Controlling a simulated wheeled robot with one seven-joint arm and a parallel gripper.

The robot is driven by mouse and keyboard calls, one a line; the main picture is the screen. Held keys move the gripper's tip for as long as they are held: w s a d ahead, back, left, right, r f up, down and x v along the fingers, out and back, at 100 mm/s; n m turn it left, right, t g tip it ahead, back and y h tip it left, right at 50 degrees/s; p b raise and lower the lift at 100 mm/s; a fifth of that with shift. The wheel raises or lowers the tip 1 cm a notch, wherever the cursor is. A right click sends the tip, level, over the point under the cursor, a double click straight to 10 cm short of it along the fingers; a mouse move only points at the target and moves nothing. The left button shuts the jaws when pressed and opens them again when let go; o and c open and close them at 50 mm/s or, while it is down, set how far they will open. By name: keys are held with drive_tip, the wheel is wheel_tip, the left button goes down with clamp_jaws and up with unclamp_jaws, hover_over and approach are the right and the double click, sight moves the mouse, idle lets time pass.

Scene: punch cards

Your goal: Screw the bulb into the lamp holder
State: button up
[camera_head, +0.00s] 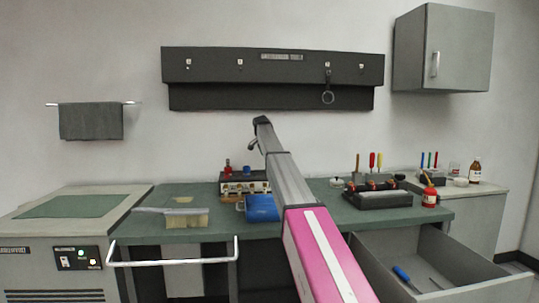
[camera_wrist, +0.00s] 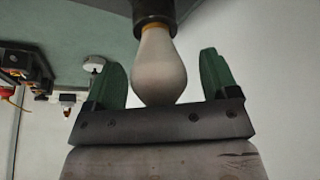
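In the wrist view a white bulb (camera_wrist: 159,68) stands between the two green fingers of my gripper (camera_wrist: 162,62). The fingers are open, with a clear gap on each side of the bulb. The bulb's rounded end points towards my gripper's palm; I cannot tell whether it touches it. Its narrow end, with an orange-yellow band, meets a dark round lamp holder (camera_wrist: 154,9) at the top of the picture. How deep the bulb sits in the holder is hidden. In the head view my arm hides the gripper, and I cannot make out bulb or holder.
An open drawer (camera_head: 450,292) with a blue-handled tool juts out at right. A white rail (camera_head: 175,262) runs along the front left.

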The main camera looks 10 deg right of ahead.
drive_tip(key=n, duration=0.2)
drive_tip(key=shift+n+t+y, duration=0.3)
drive_tip(key=shift+y, duration=0.1)
drive_tip(key=n+y, duration=0.1)
drive_tip(key=n, duration=0.1)
drive_tip(key=n+t+y, duration=0.1)
drive_tip(key=n, duration=0.2)
drive_tip(key=shift+a, duration=0.1)
drive_tip(key=n+y, duration=0.1)
drive_tip(key=n, duration=0.2)
drive_tip(key=n+y, duration=0.1)
drive_tip(key=n, duration=0.1)
drive_tip(key=n+y, duration=0.1)
drive_tip(key=n, duration=0.2)
drive_tip(key=shift+a+g, duration=0.1)
drive_tip(key=shift+g, duration=0.2)
